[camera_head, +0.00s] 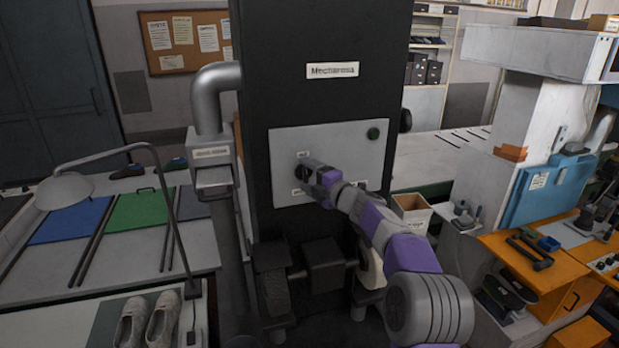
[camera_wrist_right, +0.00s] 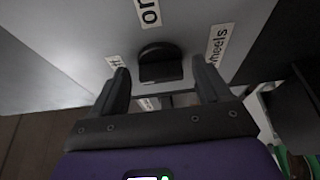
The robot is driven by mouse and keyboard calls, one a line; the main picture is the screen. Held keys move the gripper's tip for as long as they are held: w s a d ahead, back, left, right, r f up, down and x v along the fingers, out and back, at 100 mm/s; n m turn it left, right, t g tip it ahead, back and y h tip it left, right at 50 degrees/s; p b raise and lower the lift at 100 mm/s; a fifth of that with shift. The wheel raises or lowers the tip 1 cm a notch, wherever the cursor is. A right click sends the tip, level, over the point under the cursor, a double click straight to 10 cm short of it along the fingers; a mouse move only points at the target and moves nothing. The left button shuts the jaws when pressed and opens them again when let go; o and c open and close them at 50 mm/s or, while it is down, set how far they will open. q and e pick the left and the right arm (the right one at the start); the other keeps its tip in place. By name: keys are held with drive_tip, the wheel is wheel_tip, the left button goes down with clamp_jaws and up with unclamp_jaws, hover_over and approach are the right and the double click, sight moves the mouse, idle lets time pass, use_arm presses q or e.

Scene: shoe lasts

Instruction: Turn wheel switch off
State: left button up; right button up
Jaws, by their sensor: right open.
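The wheel switch (camera_wrist_right: 160,64) is a black round knob with a raised grip bar on a light grey panel (camera_head: 335,140). In the right wrist view, labels reading "on" and "wheels" and a partly hidden one surround it. My right gripper (camera_wrist_right: 161,72) is open, its two dark fingers on either side of the knob with gaps visible between them and it. In the head view, my right gripper (camera_head: 312,178) is at the panel's left part and largely covers the switch. My left gripper is not in view.
A grey pipe (camera_head: 207,95) and a lamp (camera_head: 66,190) stand to the left. An orange bench (camera_head: 545,262) with tools is at right.

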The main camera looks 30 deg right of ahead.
drive_tip(key=s+d+b, duration=0.1)
drive_tip(key=s+b, duration=0.1)
drive_tip(key=s, duration=0.5)
drive_tip(key=shift+s, duration=0.25)
drive_tip(key=shift+d, duration=0.1)
idle(0.4)
